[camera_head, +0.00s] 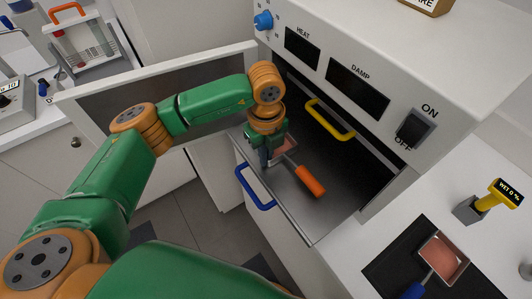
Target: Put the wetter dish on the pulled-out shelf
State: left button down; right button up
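The pulled-out shelf (325,215) is a dark metal tray sticking out of the white cabinet, with a blue handle (255,188) at its front edge. A small dish (285,145) with pinkish contents and an orange handle (310,182) is at the shelf, partly hidden by my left gripper (267,160). The gripper points down beside this dish; its fingertips are too small and covered to show whether they are open. A second dish (443,256) with pink contents and a blue handle (413,291) lies on a black mat (400,266) at right. My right gripper is out of view.
The white cabinet (455,65) has HEAT and DAMP panels and an ON/OFF switch (414,128). Its door (150,95) stands open at left. A yellow handle (330,120) is inside. A yellow meter (498,195) reading "WET 0 %" sits in a grey holder (468,209) near the mat.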

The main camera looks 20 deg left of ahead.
pick_arm(q)
jog(key=c, duration=1.1)
grip_release()
jog(key=shift+s, duration=0.1)
jog(key=shift+r, duration=0.2)
jog(key=shift+d+r, duration=0.1)
jog(key=shift+r, duration=0.2)
notch_tip(320, 180, up, 11)
jog(key=shift+r+b, duration=0.1)
jog(key=shift+b, duration=0.55)
